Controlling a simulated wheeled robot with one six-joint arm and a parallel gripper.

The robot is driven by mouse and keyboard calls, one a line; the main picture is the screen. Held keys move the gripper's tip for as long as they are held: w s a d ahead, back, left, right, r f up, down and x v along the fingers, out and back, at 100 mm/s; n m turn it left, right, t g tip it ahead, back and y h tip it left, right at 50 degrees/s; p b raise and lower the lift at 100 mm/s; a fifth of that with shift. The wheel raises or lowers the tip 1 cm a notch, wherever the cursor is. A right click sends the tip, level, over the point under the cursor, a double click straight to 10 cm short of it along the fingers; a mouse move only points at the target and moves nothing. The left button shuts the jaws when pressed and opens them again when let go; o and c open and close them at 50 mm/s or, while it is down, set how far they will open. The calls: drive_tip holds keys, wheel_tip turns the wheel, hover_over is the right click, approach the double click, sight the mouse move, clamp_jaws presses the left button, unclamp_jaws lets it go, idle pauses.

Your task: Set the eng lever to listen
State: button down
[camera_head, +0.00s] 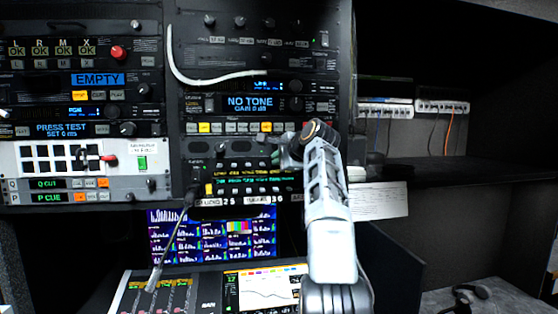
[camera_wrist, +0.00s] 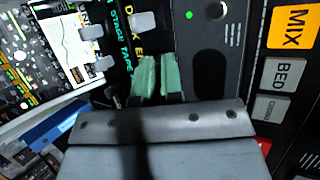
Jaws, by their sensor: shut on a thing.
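My gripper's green fingertips (camera_wrist: 158,75) are close together right beside that "E" label. They are shut on the eng lever there, which the fingers hide, so its position cannot be read. A pale lever (camera_wrist: 143,22) stands just above the fingers, apart from them. In the head view my gripper (camera_head: 284,152) reaches the right part of the rack, above the green text strip, and is partly hidden by my arm.
A speaker grille with a green light (camera_wrist: 189,15) and the MIX (camera_wrist: 294,27) and BED (camera_wrist: 284,74) buttons lie beside the gripper. Two more pale levers (camera_wrist: 92,33) (camera_wrist: 103,63) are at left. A gooseneck microphone (camera_head: 172,235) rises before the monitor (camera_head: 213,240).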

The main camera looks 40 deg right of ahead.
drive_tip(key=c, duration=1.5)
unclamp_jaws()
drive_tip(key=shift+a, duration=0.1)
drive_tip(key=shift+c, duration=0.2)
drive_tip(key=shift+s, duration=0.1)
drive_tip(key=v, duration=1.3)
drive_tip(key=shift+s+r+b, duration=0.15)
drive_tip(key=shift+s+b, duration=0.1)
drive_tip(key=shift+b, duration=0.15)
